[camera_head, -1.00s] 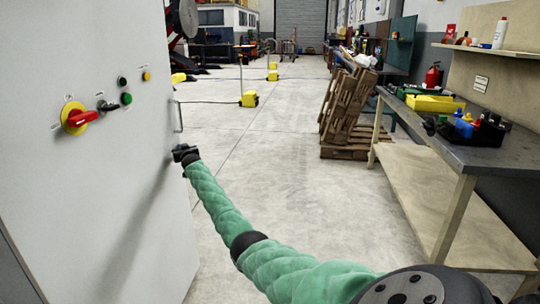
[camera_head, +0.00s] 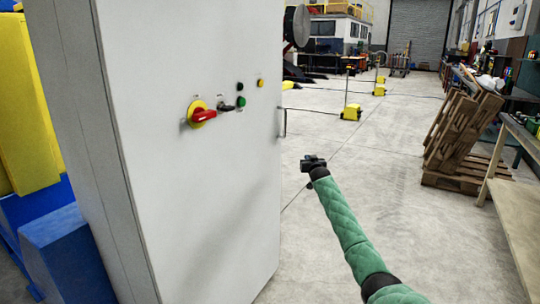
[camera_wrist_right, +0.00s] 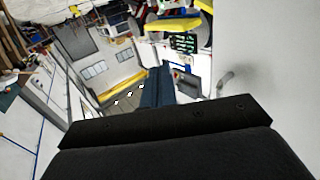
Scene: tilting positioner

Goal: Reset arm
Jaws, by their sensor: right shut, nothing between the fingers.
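My right arm, in a green quilted sleeve, comes in from the lower right of the head view. Its dark gripper (camera_head: 312,163) is shut and empty, over the floor to the right of the white cabinet (camera_head: 190,70), apart from it. The cabinet carries a red rotary switch on a yellow plate (camera_head: 200,115), a small black switch (camera_head: 232,105), black and green buttons (camera_head: 241,102) and a yellow one (camera_head: 260,83). A door handle (camera_head: 282,122) is on its right edge. The right wrist view shows the dark gripper body across the bottom. My left gripper is not in view.
Wooden pallets (camera_head: 462,130) lean at the right, beside a workbench (camera_head: 515,190). Yellow floor posts (camera_head: 350,112) with cables stand farther back. Blue and yellow equipment (camera_head: 30,110) is left of the cabinet. The concrete floor between cabinet and pallets is clear.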

